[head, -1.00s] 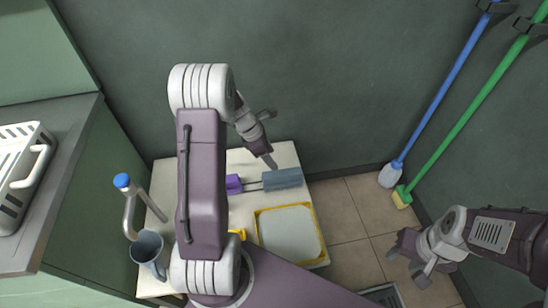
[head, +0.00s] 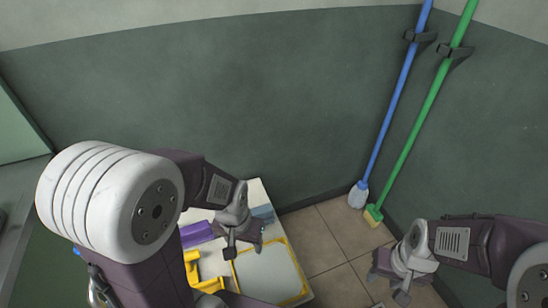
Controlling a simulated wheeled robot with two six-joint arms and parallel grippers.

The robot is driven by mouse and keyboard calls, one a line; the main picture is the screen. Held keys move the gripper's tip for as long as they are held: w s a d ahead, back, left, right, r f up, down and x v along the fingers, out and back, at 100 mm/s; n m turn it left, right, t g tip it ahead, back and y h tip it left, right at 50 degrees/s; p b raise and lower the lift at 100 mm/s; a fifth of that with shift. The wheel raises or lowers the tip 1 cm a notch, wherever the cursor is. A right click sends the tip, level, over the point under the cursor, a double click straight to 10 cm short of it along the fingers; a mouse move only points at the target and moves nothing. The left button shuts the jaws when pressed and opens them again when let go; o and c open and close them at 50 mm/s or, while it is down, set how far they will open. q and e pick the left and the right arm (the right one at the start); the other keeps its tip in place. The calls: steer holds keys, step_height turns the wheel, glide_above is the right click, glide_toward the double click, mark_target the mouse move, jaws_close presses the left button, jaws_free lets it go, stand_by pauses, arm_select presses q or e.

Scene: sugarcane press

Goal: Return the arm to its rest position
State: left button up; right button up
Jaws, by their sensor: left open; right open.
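My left arm fills the lower left of the head view, bent, with a large white joint close to the camera. My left gripper (head: 243,245) is open and empty. It appears in front of the white table (head: 257,196) and the yellow-rimmed tray (head: 296,262); its height above them is hard to tell. My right gripper (head: 387,283) is open and empty at the lower right, over the tiled floor.
A purple item (head: 196,234), a yellow item (head: 208,270) and a blue-grey item (head: 264,213) are on the table, partly hidden by my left arm. A blue-handled mop (head: 398,90) and a green-handled broom (head: 428,110) hang on the right. Tiled floor (head: 318,240) is clear.

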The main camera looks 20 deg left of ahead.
step_height(320, 180, up, 26)
steer(key=p, duration=2.4)
steer(key=shift+r+p, duration=0.2)
steer(key=shift+p, duration=0.1)
